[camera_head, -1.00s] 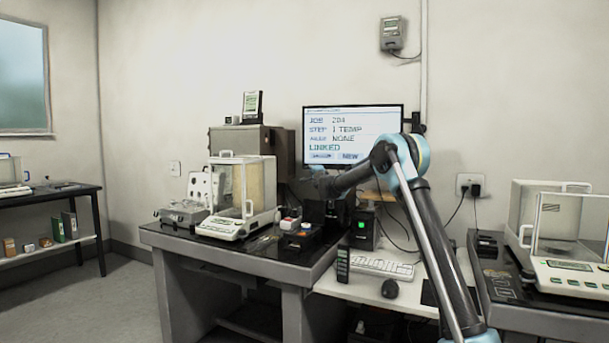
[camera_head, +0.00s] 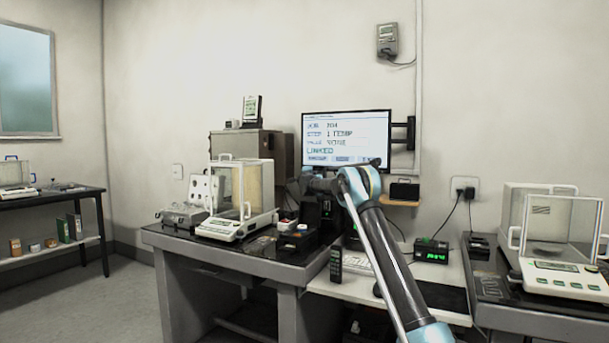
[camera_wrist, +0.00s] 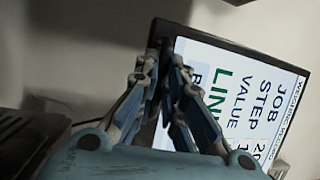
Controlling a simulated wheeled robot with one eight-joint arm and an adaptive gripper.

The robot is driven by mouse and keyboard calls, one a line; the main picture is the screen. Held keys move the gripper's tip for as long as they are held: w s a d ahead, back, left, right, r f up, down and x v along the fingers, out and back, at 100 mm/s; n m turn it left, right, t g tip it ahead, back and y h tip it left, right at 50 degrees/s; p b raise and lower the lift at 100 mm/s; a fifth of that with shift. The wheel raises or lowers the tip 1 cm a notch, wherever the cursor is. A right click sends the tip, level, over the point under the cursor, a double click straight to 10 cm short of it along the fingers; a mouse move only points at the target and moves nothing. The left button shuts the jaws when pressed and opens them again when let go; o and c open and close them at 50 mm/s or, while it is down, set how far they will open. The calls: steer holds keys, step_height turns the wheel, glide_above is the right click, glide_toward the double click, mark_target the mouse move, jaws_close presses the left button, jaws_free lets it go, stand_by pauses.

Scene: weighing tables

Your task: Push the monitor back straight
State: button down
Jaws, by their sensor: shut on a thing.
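The monitor (camera_head: 346,130) hangs at the wall on a black bracket arm (camera_head: 404,133), its lit screen showing job text. In the wrist view the screen (camera_wrist: 235,90) looks sideways, and its dark lower edge and lower left corner are close to my fingers. My gripper (camera_wrist: 163,68) is shut on the monitor's lower edge near that corner. The exact contact is partly hidden by the fingers. In the head view my gripper is hard to make out against dark things below the screen, and my arm covers the monitor's lower right part.
A glass-walled balance (camera_head: 242,200) and a cabinet (camera_head: 262,150) stand left of the monitor. A small shelf with a black box (camera_head: 404,190) is right of it. Another balance (camera_head: 555,235) stands at right.

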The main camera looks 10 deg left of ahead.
steer(key=c, duration=1.7)
jaws_free()
steer(key=shift+w+f, duration=0.2)
steer(key=shift+s, duration=0.15)
steer(key=shift+s+d+f, duration=0.1)
steer(key=shift+s+f, duration=0.25)
steer(key=shift+s, duration=1.55)
steer(key=shift+s+d+f, duration=0.1)
steer(key=shift+s+f, duration=0.2)
steer(key=shift+s, duration=1.65)
steer(key=shift+s+d+f, duration=0.1)
steer(key=shift+s+f, duration=0.25)
steer(key=shift+s, duration=1.55)
